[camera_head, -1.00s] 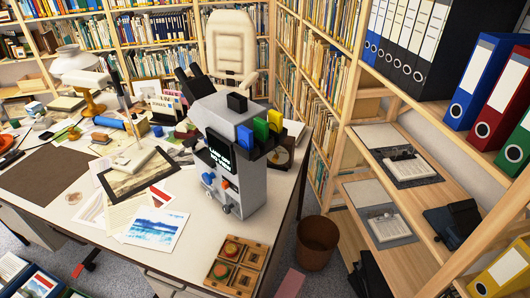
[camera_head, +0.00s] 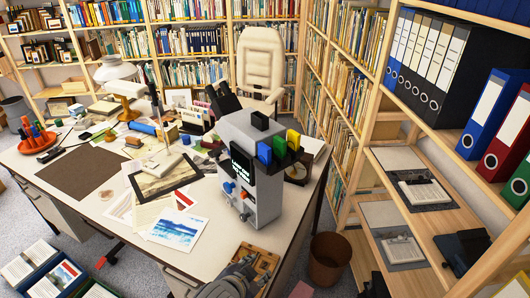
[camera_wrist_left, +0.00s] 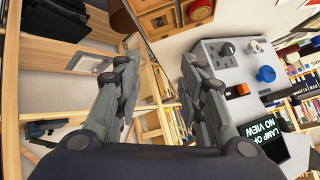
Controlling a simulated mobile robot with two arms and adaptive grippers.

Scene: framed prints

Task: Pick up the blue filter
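The blue filter (camera_head: 265,153) is a small blue block at the upper front edge of the grey microscope-like device (camera_head: 266,203) on the desk. A green block (camera_head: 279,147) and a yellow block (camera_head: 293,139) stand beside it in a row. My left gripper (camera_head: 246,266) is at the desk's front edge, below and in front of the device, apart from the filter. In the left wrist view its two fingers (camera_wrist_left: 158,75) are spread with nothing between them. That view shows the device's panel (camera_wrist_left: 232,62) with a blue knob; the filter is not visible there. My right gripper is not in view.
A wooden tray (camera_head: 267,259) lies at the desk's front corner, partly behind my left gripper. Papers and a picture (camera_head: 176,228) lie left of the device. A shelf unit with binders (camera_head: 432,62) stands to the right, and a brown bin (camera_head: 328,258) is on the floor.

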